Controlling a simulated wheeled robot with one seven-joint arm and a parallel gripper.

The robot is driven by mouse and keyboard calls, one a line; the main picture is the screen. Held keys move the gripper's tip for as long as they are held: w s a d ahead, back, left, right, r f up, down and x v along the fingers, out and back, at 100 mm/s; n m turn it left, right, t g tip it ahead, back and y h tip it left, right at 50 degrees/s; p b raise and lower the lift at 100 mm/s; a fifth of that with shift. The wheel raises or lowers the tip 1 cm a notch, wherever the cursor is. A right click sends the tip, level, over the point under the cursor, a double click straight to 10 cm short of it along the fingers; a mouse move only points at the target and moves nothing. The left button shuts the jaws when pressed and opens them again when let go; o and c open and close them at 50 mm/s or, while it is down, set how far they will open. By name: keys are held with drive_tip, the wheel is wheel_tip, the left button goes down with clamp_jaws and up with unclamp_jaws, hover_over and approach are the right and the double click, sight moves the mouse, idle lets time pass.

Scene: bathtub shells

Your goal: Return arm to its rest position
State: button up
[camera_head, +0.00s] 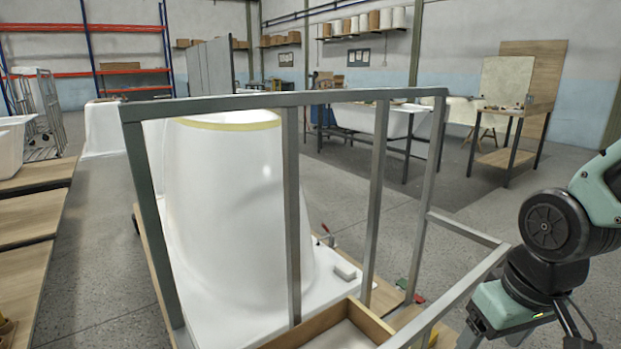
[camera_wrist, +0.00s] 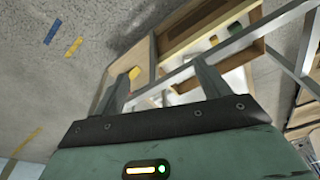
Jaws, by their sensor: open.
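My gripper (camera_wrist: 160,83) shows in the wrist view with its two grey fingers spread apart and nothing between them. Beyond the fingers are a metal rail and a wooden tray. In the head view my arm (camera_head: 556,225) is folded at the right edge, just right of the grey metal frame. My gripper is not seen in the head view.
A grey metal frame (camera_head: 290,200) stands close in front, around a white tub shell (camera_head: 215,215) with a yellowish tape strip. A wooden tray (camera_head: 320,320) lies at its foot. Wooden pallets (camera_head: 30,215) are at left; a workbench (camera_head: 510,110) is back right. Grey floor lies between.

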drive_tip(key=s+a+f+n+g+b, duration=0.2)
drive_tip(key=s+a+f+n+b, duration=0.3)
drive_tip(key=s+a+f+b, duration=0.75)
wheel_tip(320, 180, up, 30)
drive_tip(key=w+d+p, duration=0.1)
drive_tip(key=w+p, duration=0.1)
drive_tip(key=p, duration=2.8)
drive_tip(key=shift+d+p, duration=0.3)
drive_tip(key=shift+p, duration=0.05)
